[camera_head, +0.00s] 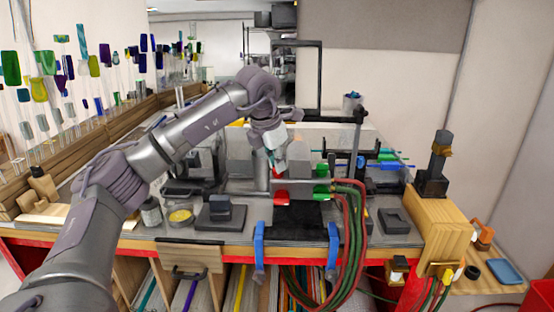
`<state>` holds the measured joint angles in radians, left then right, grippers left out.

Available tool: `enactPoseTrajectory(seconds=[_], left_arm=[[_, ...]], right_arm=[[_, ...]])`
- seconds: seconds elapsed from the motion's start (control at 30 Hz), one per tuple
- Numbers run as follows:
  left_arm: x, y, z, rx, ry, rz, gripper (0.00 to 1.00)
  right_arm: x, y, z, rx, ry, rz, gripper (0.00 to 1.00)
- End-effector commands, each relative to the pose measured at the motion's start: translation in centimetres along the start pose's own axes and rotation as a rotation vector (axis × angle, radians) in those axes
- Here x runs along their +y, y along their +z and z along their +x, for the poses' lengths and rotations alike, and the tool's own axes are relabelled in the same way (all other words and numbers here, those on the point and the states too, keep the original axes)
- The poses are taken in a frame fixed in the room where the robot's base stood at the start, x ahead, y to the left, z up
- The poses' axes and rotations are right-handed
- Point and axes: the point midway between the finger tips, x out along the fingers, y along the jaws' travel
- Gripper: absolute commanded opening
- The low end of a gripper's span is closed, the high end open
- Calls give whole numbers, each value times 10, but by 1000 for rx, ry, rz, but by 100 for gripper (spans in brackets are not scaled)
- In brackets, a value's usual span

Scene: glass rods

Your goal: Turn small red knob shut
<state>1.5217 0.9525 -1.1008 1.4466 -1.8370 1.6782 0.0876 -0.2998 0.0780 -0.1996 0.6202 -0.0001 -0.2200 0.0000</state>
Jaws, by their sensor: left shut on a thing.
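The small red knob (278,175) is on the torch fixture at the middle of the bench, mostly hidden by my left gripper. My left gripper (277,166) comes down on it from above and is shut on it. A larger red knob (281,196) sits just below, clear of the fingers. Two green knobs stand to the right, an upper one (321,171) and a lower one (321,189). How far the small red knob is turned cannot be made out. My right gripper is not in view.
Red and green hoses (358,215) run from the torch down over the bench's front edge. A black stand (358,140) rises to the right of the knobs. Blue clamps (259,245) hang at the front edge. A yellow-topped tin (180,216) stands at the left.

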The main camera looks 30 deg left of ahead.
Motion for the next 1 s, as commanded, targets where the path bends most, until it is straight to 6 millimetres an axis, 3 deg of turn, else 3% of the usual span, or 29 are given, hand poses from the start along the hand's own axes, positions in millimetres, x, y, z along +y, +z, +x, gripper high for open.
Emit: enactPoseTrajectory(seconds=[0.5, 1.0], left_arm=[[3, 1, -2, 1, -101, 453, 0], [3, 2, -1, 0, -149, 681, 0]], right_arm=[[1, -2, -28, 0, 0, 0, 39], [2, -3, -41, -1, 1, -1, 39]])
